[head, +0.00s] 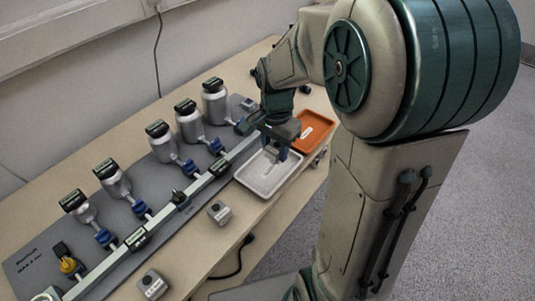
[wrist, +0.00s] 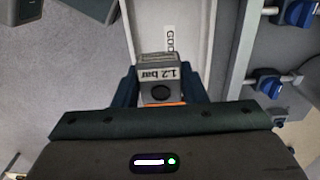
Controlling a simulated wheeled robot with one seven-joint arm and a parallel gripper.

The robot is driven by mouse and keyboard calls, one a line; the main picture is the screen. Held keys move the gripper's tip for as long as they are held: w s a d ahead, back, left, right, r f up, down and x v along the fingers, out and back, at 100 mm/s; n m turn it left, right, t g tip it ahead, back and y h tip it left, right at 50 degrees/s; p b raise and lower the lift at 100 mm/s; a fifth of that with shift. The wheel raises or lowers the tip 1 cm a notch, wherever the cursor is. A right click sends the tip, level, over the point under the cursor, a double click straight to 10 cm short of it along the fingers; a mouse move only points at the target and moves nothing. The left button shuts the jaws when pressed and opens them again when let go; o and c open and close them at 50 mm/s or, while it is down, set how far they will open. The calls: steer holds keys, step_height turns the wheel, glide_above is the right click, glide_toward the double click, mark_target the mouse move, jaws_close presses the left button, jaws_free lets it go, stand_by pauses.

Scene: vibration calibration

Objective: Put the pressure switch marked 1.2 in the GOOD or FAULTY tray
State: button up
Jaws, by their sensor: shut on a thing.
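My gripper (head: 282,148) is shut on a small grey block, the pressure switch (wrist: 160,72), whose white label reads "1.2 bar" upside down in the wrist view. The fingers (wrist: 160,88) stand on either side of it. The switch is over the white tray (head: 264,182); I cannot tell whether it touches the tray floor. The white tray (wrist: 140,25) shows a partly hidden label beginning "GOO" in the wrist view. The orange tray (head: 318,133) lies just beyond it, its label too small to read.
Grey switches (head: 218,212) (head: 152,284) lie on the bench front. A long rail (head: 160,215) runs beside the trays, with several silver canisters (head: 214,105) and blue valves (head: 215,146) behind it. Blue valves (wrist: 268,84) also show at the right of the wrist view.

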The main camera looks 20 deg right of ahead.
steer(key=shift+w+a+f, duration=0.5)
steer(key=shift+w, duration=0.1)
steer(key=shift+f+b, duration=0.4)
steer(key=shift+f, duration=1.6)
steer(key=shift+f, duration=0.1)
steer(key=shift+f, duration=0.15)
steer(key=o, duration=1.2)
